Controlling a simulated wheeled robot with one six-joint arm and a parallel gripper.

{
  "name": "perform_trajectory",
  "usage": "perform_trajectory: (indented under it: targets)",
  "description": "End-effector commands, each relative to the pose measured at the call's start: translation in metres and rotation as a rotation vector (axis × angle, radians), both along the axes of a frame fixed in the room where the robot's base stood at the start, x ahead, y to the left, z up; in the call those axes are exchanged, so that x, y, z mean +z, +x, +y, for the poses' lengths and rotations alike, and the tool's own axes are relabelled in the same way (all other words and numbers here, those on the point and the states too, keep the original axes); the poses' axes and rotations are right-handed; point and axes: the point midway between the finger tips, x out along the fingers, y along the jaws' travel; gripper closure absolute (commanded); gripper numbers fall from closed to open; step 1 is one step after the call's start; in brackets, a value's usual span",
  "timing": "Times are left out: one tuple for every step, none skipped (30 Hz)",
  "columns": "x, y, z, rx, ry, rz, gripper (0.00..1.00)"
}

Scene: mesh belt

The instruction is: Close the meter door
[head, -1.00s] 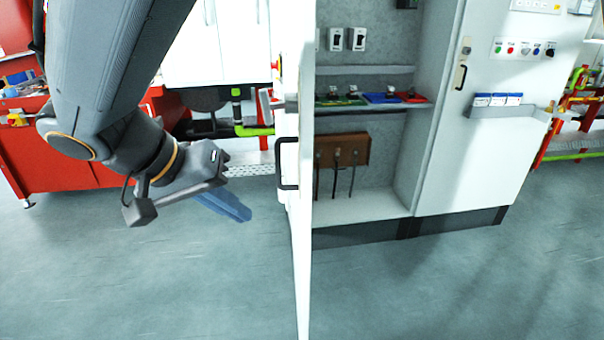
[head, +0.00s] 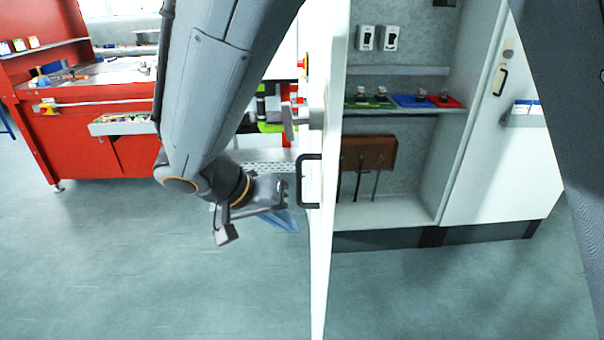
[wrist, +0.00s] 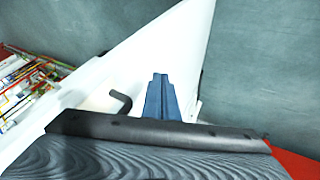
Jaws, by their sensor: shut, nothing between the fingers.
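The meter door (head: 327,230) is a tall white panel standing open, seen nearly edge-on in front of the cabinet in the head view. Its black bar handle (head: 302,182) is on the left face. My gripper (head: 288,222), with blue fingers, is just left of the door and a little below the handle; I cannot tell whether it touches the door. In the wrist view my shut, empty fingers (wrist: 160,78) appear against the white door (wrist: 165,45). The dark handle (wrist: 122,101) is left of them. My forearm hides part of the background.
A red workbench (head: 85,150) is at left. Grey floor (head: 130,270) is clear in front.

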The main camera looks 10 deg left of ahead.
Motion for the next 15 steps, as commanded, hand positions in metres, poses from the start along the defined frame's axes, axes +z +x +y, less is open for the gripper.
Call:
perform_trajectory:
  targets:
    - [-0.007, 0.003, -0.005, -0.002, -0.003, 0.004, 1.0]
    - [-0.003, 0.003, -0.011, -0.002, -0.003, 0.001, 1.0]
    - [-0.002, 0.004, -0.017, -0.002, 0.0, 0.001, 1.0]
    - [-0.002, 0.004, -0.021, -0.002, 0.001, 0.001, 1.0]
    - [-0.002, 0.005, -0.025, -0.001, -0.001, 0.002, 1.0]
    - [-0.002, 0.005, -0.029, 0.0, 0.0, 0.001, 1.0]
    - [-0.003, 0.006, -0.031, 0.002, 0.0, 0.001, 1.0]
    - [-0.003, 0.006, -0.033, 0.002, 0.0, 0.002, 1.0]
    - [-0.003, 0.006, -0.036, 0.002, 0.0, 0.002, 1.0]
    - [-0.004, 0.007, -0.038, 0.002, 0.0, 0.002, 1.0]
    - [-0.004, 0.007, -0.039, 0.002, 0.0, 0.002, 1.0]
    - [-0.004, 0.007, -0.04, 0.002, 0.0, 0.001, 1.0]
    - [-0.004, 0.008, -0.041, 0.002, 0.0, 0.001, 1.0]
    - [-0.004, 0.008, -0.041, 0.002, 0.0, 0.001, 1.0]
    - [-0.005, 0.008, -0.041, 0.002, 0.001, 0.001, 1.0]
